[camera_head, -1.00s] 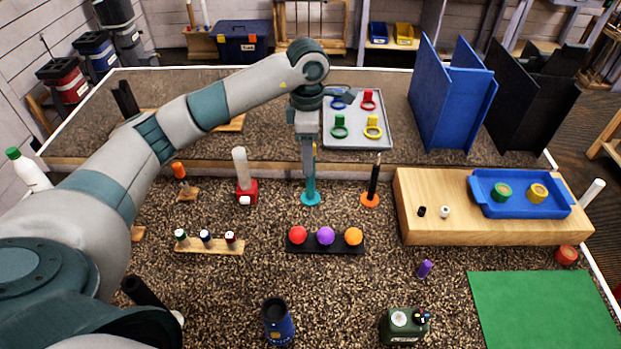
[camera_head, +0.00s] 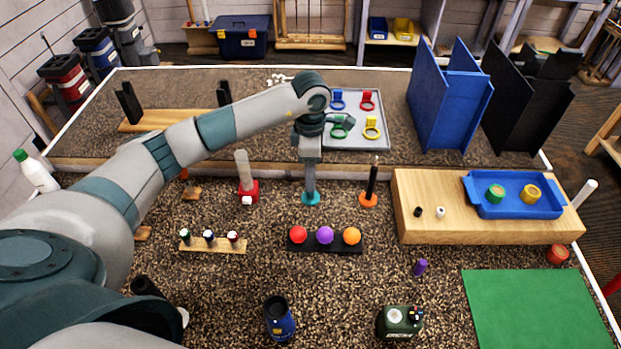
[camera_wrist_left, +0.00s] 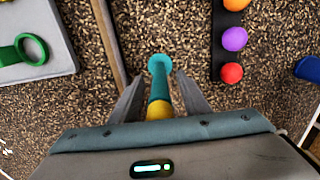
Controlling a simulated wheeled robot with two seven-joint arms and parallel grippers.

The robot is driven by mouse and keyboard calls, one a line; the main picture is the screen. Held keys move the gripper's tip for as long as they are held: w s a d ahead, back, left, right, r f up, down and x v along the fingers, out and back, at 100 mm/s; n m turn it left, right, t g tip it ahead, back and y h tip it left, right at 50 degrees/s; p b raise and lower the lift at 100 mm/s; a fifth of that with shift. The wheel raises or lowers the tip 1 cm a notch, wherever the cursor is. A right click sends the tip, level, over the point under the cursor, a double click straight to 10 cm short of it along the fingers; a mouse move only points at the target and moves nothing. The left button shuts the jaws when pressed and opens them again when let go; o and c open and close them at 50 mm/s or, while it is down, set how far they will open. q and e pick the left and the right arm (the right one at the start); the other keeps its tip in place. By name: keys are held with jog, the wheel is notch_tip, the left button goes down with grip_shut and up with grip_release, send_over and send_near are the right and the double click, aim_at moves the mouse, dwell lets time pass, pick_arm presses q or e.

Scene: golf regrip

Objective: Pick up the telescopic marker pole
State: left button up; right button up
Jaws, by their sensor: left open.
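A teal pole with a round teal base (camera_head: 311,199) stands upright on the speckled table, and it is the likely marker pole. In the left wrist view, the pole (camera_wrist_left: 158,84) has a teal shaft and a yellow top end. My left gripper (camera_head: 310,178) points down over the pole and hides most of it in the head view. In the left wrist view, the open fingers (camera_wrist_left: 160,98) are on either side of the shaft, with gaps visible. My right gripper is not in view.
An orange-based black pole (camera_head: 371,183) stands close on the right, and a red-based pale pole (camera_head: 245,180) on the left. A black rack (camera_head: 324,244) of coloured balls is in front. A wooden ledge (camera_head: 335,172) runs behind. A grey ring tray (camera_head: 355,106) lies beyond.

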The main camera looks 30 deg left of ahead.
pick_arm(q)
jog(key=shift+f, duration=0.15)
dwell(0.3)
grip_shut()
jog(key=s+d+r+b, duration=0.1)
jog(key=d+r+b, duration=0.5)
jog(key=d+r, duration=0.5)
jog(key=shift+s+d+b, duration=0.25)
jog(key=shift+d+b, duration=0.05)
jog(key=shift+b, duration=0.1)
